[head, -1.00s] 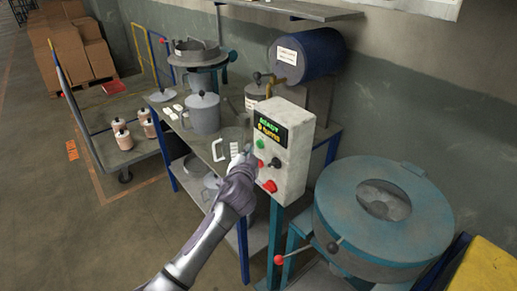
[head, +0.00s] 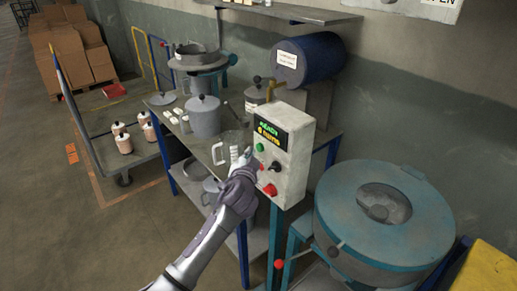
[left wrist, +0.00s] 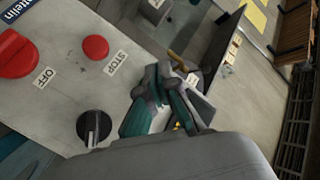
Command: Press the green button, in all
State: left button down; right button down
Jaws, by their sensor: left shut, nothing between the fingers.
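The green button (head: 260,147) is a small round button on the upper left of the front of a pale control box (head: 294,150), below its lit display. My left gripper (head: 243,157) is shut and empty, with its fingertips just left of and slightly below the green button in the head view. I cannot tell whether they touch the box. In the left wrist view the shut fingers (left wrist: 165,95) hang over the panel's edge side, and the green button is hidden there. My right gripper is not in view.
A red STOP button (left wrist: 96,47), a black knob (left wrist: 93,127) and a larger red OFF button (left wrist: 17,53) are close by on the panel. A bench with a grey pot (head: 203,117) stands behind. A round blue machine (head: 383,215) stands at right.

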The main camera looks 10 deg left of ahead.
pick_arm(q)
jog(key=shift+w, duration=0.1)
dwell(0.5)
jog(key=shift+w+d, duration=0.25)
jog(key=shift+w, duration=0.05)
